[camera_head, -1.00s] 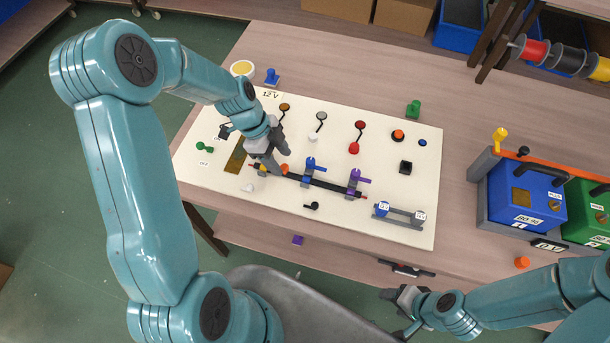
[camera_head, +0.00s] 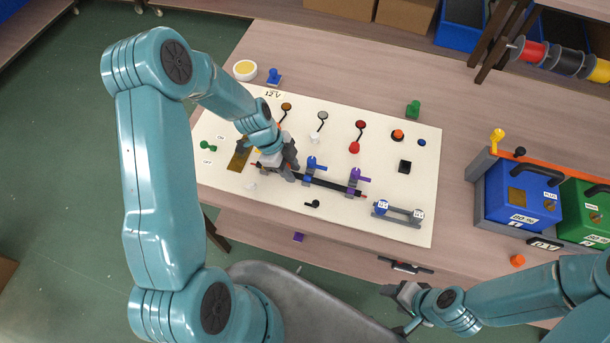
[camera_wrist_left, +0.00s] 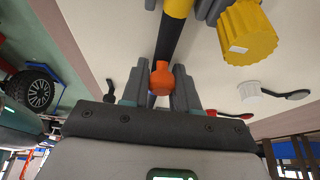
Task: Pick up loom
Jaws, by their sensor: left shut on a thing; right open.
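The loom (camera_head: 331,185) is a thin black bar with a red tip at its right end, lying across the white board through a blue clip (camera_head: 311,168) and a purple clip (camera_head: 354,180). My left gripper (camera_head: 289,174) is shut on the loom near its left part, left of the blue clip, hiding that stretch. In the left wrist view the black bar (camera_wrist_left: 172,42) runs away from the fingers (camera_wrist_left: 158,90), with an orange piece (camera_wrist_left: 162,77) between them and a yellow band (camera_wrist_left: 178,8) farther along. My right gripper (camera_head: 403,299) is open and empty, off the table's front edge.
The white board (camera_head: 400,225) carries several coloured knobs and levers. A grey holder with white end labels (camera_head: 400,213) is at its front right. Blue (camera_head: 522,195) and green (camera_head: 587,210) boxes stand at the right. Wire spools (camera_head: 565,58) are at the back right.

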